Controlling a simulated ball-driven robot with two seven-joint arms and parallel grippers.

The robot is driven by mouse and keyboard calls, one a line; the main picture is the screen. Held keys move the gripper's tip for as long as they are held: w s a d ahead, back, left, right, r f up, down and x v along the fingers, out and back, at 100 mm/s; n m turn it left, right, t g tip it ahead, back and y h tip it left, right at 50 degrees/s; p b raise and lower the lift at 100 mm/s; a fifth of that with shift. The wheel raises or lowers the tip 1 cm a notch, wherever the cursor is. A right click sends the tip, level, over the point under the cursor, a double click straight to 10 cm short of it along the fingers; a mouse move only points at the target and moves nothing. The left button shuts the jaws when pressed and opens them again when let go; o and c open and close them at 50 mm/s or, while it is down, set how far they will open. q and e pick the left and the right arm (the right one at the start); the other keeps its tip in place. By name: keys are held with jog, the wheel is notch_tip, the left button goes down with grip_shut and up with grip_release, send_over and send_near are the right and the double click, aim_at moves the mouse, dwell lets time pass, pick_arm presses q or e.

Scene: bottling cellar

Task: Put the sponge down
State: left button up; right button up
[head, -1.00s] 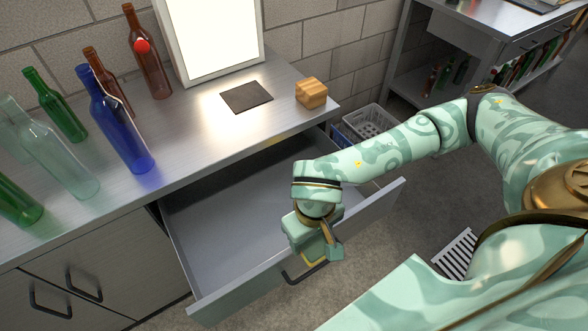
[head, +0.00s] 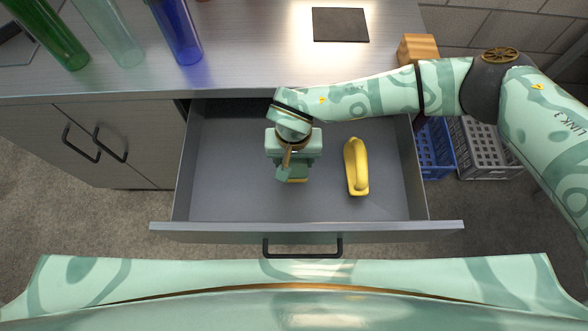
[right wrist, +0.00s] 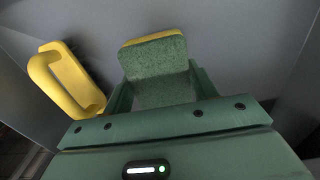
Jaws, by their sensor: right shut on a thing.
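My right gripper (head: 293,173) is over the inside of the open drawer (head: 228,170), left of its middle. It is shut on the sponge, with one finger on each side of it in the right wrist view (right wrist: 160,92). The sponge (right wrist: 156,58) has a green speckled face and a yellow layer at its far edge. I cannot tell if the sponge touches the drawer floor. My left gripper is not in view.
A yellow thing with an arched handle (head: 356,167) lies in the drawer right of the gripper, apart from it. The drawer floor left of the gripper is clear. Bottles, a dark mat (head: 341,25) and a wooden block (head: 417,48) stand on the counter above.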

aim_at(293, 171)
notch_tip(293, 171, down, 7)
jog(key=shift+r+b, duration=0.1)
jog(key=shift+b, duration=1)
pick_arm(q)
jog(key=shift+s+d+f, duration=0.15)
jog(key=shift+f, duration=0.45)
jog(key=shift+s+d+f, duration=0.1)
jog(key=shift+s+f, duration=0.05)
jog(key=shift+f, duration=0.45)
pick_arm(e)
jog(key=o, duration=0.9)
notch_tip(293, 171, up, 12)
jog(key=p, duration=0.4)
jog(key=shift+r+p, duration=0.1)
jog(key=shift+p, duration=0.2)
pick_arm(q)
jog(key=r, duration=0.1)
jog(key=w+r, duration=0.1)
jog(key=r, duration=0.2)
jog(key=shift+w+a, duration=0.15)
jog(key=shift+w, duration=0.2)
